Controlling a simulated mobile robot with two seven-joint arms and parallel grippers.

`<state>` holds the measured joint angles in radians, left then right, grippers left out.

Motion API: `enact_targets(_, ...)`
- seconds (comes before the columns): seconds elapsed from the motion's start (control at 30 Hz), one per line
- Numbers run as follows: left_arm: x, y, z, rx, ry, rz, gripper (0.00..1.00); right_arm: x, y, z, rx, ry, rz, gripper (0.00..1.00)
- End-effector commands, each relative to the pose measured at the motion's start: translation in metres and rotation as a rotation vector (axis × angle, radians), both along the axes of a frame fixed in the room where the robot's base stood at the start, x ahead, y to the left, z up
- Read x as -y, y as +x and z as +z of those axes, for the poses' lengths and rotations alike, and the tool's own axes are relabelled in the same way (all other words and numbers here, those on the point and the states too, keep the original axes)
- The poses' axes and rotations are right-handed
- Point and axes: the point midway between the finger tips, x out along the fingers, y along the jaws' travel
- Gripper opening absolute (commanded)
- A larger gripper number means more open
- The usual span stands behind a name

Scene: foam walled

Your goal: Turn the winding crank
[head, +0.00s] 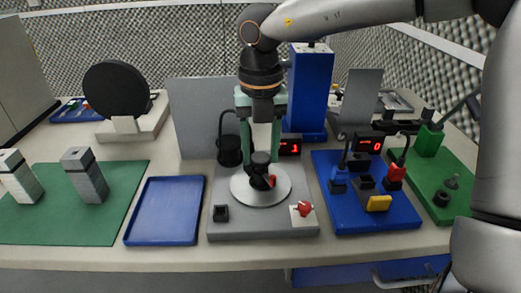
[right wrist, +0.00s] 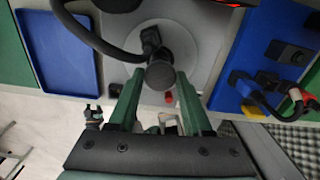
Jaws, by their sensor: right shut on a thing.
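The winding crank has a light round disc (head: 247,192) on a grey base plate (head: 222,234), with a dark upright knob (head: 261,159) over the disc. A small red part shows beside the knob. My right gripper (head: 262,152) reaches down from above, its green fingers on either side of the knob and shut on it. In the right wrist view, the round black end of the knob (right wrist: 160,75) shows between the fingertips (right wrist: 160,88), with the disc (right wrist: 183,58) beyond. The fingers hide part of the crank in the head view. My left gripper is not in view.
A black switch (head: 221,213) and red button (head: 304,209) sit on the base plate's front corners. A blue tray (head: 166,211) lies left; a blue board (head: 390,219) with cables lies right. A grey panel (head: 195,117) and blue tower (head: 311,90) stand behind.

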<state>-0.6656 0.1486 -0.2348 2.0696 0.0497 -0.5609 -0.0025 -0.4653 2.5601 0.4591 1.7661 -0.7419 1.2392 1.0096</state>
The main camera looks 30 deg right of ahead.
Motion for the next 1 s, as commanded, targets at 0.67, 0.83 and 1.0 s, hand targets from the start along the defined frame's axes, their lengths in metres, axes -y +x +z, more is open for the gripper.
enact_targets(0.67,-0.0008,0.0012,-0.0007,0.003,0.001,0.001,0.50,0.0000,0.0008,0.0010,0.004,0.000,0.338,0.00)
enact_targets(0.83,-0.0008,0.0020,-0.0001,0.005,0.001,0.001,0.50,0.0000,0.0009,0.0011,0.004,0.000,0.422,0.00)
enact_targets(1.0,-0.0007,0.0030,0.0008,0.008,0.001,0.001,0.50,0.0001,0.0010,0.0012,0.004,-0.001,0.508,0.00)
